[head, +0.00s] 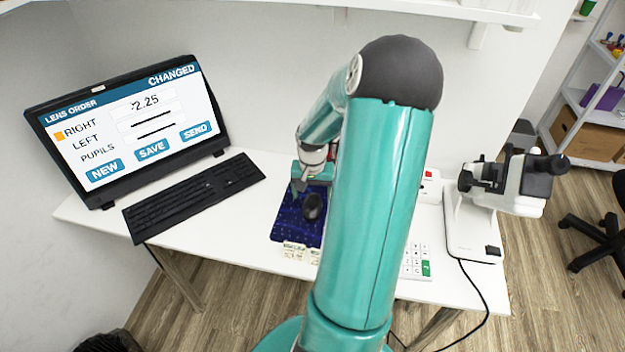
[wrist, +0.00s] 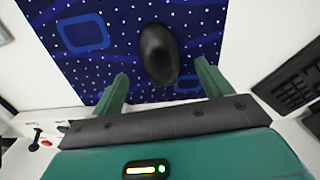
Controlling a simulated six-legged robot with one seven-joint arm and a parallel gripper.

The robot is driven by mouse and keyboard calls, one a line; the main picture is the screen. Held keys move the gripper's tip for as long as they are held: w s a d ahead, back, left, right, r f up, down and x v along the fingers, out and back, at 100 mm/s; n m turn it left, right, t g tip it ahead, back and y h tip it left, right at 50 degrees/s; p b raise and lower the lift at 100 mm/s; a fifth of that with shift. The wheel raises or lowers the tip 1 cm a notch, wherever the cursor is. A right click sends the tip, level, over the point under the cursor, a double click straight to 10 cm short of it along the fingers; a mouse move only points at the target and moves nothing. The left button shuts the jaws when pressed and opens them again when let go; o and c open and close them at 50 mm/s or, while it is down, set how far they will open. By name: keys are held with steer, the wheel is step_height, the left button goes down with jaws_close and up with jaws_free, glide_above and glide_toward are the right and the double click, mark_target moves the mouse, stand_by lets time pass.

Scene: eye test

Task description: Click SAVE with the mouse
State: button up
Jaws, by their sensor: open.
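The black mouse (head: 313,206) lies on a dark blue patterned mouse pad (head: 287,226) on the white desk. In the wrist view the mouse (wrist: 158,54) is ahead of and between the two green fingers of my gripper (wrist: 160,88). The fingers are open with a gap on both sides of the mouse. In the head view my gripper (head: 303,184) is just behind the mouse. The monitor (head: 131,119) shows LENS ORDER, CHANGED and 2.25 beside RIGHT. The SAVE button (head: 152,149) is between NEW and SEND. I cannot make out a cursor.
A black keyboard (head: 195,197) lies left of the pad. A white lens instrument (head: 505,185) stands at the desk's right end. A white keypad device (head: 415,262) is partly hidden by my arm. A small pale item (head: 294,252) lies at the pad's front edge.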

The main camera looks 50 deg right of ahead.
mark_target(312, 203)
step_height(312, 203, down, 5)
steer(key=shift+f, duration=0.1)
stand_by(0.3)
steer(key=c, duration=1.1)
steer(key=shift+a, duration=0.1)
